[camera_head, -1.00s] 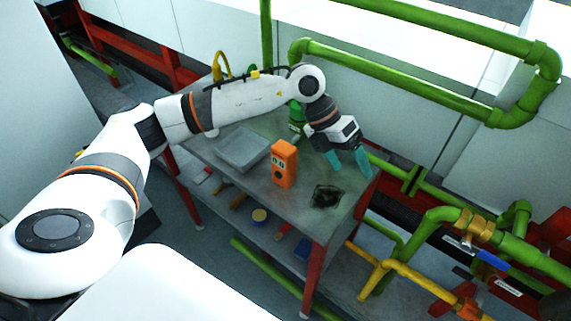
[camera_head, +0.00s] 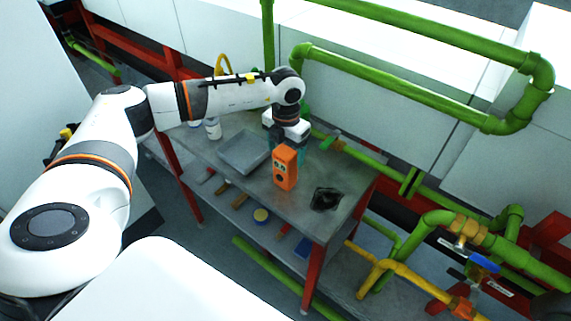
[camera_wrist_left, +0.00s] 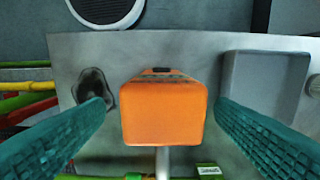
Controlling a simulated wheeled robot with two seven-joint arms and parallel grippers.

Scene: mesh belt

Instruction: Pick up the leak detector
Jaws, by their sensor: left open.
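The leak detector is the orange upright box (camera_head: 285,172) with dark round dials, standing on the grey table. In the left wrist view its orange top (camera_wrist_left: 163,112) fills the middle, between the two teal fingers. My left gripper (camera_head: 287,142) is behind and just above the detector in the head view, pointing down. It is open, with a finger on each side of the detector in the wrist view (camera_wrist_left: 162,106) and visible gaps between. Its fingertips are partly hidden behind the detector in the head view. My right gripper is not in view.
A shallow grey tray (camera_head: 226,158) lies left of the detector, and a black patch (camera_head: 325,199) lies to its right. A white bottle (camera_head: 213,129) stands behind the tray. Green pipes (camera_head: 400,84) run behind the table (camera_head: 300,212). The lower shelf holds several small items.

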